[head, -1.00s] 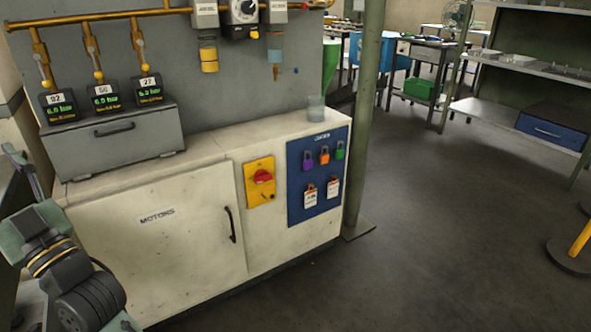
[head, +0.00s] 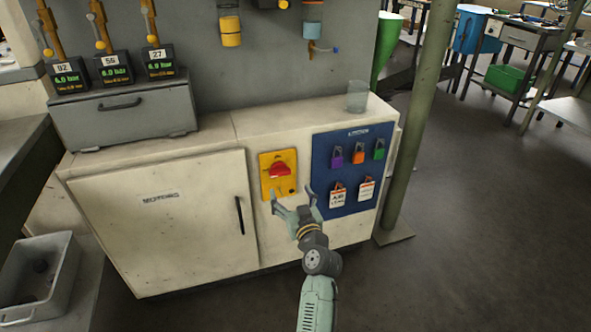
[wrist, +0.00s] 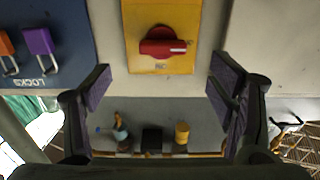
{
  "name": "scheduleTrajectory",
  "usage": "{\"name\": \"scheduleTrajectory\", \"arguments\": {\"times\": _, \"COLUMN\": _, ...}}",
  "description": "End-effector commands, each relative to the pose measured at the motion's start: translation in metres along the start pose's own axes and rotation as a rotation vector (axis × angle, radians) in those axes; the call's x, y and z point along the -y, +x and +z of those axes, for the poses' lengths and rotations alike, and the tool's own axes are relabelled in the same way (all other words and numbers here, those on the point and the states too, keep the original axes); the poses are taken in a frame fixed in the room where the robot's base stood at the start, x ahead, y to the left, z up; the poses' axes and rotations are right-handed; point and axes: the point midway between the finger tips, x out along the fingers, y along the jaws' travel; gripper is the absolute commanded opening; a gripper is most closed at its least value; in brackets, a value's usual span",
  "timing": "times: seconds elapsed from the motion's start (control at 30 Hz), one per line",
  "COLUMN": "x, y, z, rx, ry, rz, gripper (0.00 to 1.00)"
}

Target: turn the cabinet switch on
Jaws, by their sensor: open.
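The cabinet switch is a red rotary knob (head: 279,170) on a yellow plate (head: 266,186), on the front of the white cabinet (head: 160,225). Its bar lies roughly horizontal. In the wrist view the red knob (wrist: 162,44) and yellow plate (wrist: 183,12) show at top centre, beyond the fingertips. My gripper (head: 294,202) is open and empty, below and right of the knob in the head view. In the wrist view my gripper's (wrist: 162,92) two dark pads stand wide apart, with nothing between them. It appears apart from the switch.
A blue lockout board (head: 325,150) with several coloured padlocks and tags is right of the switch. A door handle (head: 239,215) is left of it. A glass (head: 357,97) stands on the cabinet top. A green post (head: 418,125) rises at the right. Floor at right is open.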

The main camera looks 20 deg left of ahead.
Motion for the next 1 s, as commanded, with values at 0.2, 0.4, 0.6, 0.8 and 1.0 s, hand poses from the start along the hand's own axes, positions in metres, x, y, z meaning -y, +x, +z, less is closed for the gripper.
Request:
{"name": "scheduleTrajectory", "arguments": {"times": 0.2, "x": 0.001, "y": 0.035, "z": -0.002, "rx": -0.004, "ry": 0.004, "rz": -0.002, "gripper": 0.77}}
{"name": "scheduleTrajectory", "arguments": {"times": 0.4, "x": 0.002, "y": 0.072, "z": -0.002, "rx": -0.005, "ry": 0.004, "rz": -0.002, "gripper": 0.77}}
{"name": "scheduleTrajectory", "arguments": {"times": 0.6, "x": 0.002, "y": 0.096, "z": -0.001, "rx": -0.003, "ry": 0.002, "rz": -0.002, "gripper": 0.77}}
{"name": "scheduleTrajectory", "arguments": {"times": 0.8, "x": 0.001, "y": 0.104, "z": -0.002, "rx": -0.002, "ry": 0.000, "rz": -0.001, "gripper": 0.77}}
{"name": "scheduleTrajectory", "arguments": {"times": 1.0, "x": 0.002, "y": 0.104, "z": -0.002, "rx": -0.002, "ry": 0.000, "rz": -0.001, "gripper": 0.77}}
